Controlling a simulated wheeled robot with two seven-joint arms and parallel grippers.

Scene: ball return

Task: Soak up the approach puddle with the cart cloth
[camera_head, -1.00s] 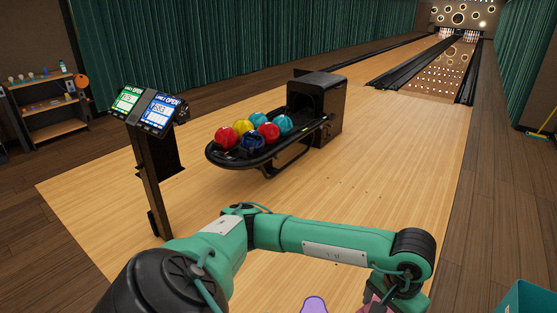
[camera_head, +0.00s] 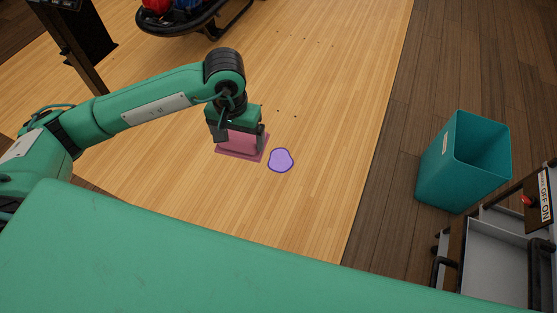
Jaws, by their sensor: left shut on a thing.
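The puddle is a small purple patch (camera_head: 281,160) on the light wooden approach. A pink cloth (camera_head: 232,150) is held in my left gripper (camera_head: 238,143), which points down just left of the puddle. The cloth is low over the floor, its lower part spread out flat; I cannot tell whether it touches the floor. A gap of bare wood seems to separate its right edge from the puddle. My left gripper is shut on the cloth and hides part of it. My right gripper is not in view.
A teal bin (camera_head: 458,165) stands on the dark floor at the right, beside a grey cart (camera_head: 490,262). The ball return (camera_head: 195,22) is at the top left, by a dark stand (camera_head: 75,45). Small dark specks dot the approach. My green body fills the lower front.

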